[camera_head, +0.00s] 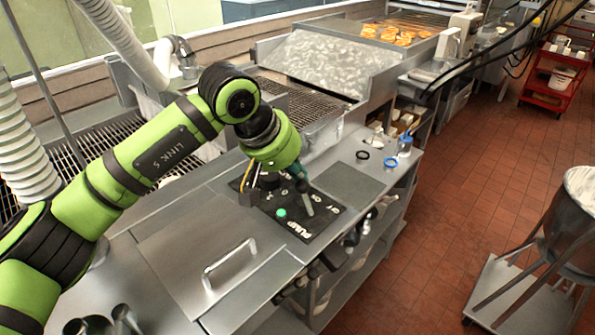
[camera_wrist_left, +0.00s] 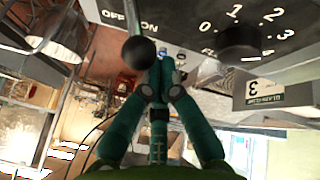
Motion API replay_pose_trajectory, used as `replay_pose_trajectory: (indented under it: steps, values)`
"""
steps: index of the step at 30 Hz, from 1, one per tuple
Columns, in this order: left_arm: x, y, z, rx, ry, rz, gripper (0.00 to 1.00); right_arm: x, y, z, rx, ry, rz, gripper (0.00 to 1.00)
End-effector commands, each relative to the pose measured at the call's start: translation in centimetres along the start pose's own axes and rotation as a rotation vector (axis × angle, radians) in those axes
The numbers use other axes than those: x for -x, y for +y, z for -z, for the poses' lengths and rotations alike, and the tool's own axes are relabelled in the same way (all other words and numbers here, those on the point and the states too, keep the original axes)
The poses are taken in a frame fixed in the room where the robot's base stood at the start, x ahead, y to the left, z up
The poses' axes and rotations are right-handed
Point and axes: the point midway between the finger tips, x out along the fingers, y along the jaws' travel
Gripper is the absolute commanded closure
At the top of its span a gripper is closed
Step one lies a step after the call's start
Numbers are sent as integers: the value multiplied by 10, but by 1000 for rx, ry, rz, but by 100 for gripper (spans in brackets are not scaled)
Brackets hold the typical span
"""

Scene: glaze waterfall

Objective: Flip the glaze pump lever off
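The pump control panel (camera_head: 325,213) is a black plate on the steel counter, marked PUMP. In the wrist view the panel (camera_wrist_left: 190,14) fills the top, with OFF and ON labels and a numbered dial (camera_wrist_left: 238,45). A round black lever knob (camera_wrist_left: 139,52) shows near these labels; which setting it is at I cannot tell. My left gripper (camera_head: 300,182) is over the panel, its dark green fingers pointing down. In the wrist view the fingers (camera_wrist_left: 160,66) are together, just right of the knob, with nothing seen between them. Whether they touch the knob is unclear. My right gripper is out of view.
A green button (camera_head: 281,213) is on the panel. A steel lid with a handle (camera_head: 230,262) lies at its left front. A blue-capped jar (camera_head: 405,145) stands on the counter behind to the right. The red tiled floor to the right is open, with a wheeled stand (camera_head: 520,297) on it.

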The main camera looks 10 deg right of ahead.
Motion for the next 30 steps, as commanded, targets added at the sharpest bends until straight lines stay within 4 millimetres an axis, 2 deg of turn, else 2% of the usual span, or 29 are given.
replay_pose_trajectory:
  steps: [2, 11, 17, 30]
  values:
    - [-1, 1, -1, -14, 14, 14, 100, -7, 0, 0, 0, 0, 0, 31]
    - [1, 4, -3, -36, 38, 41, 100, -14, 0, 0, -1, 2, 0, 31]
    - [1, 9, -6, -70, 76, 81, 100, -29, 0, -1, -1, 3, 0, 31]
    - [4, 32, -25, -253, 282, 309, 100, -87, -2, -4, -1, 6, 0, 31]
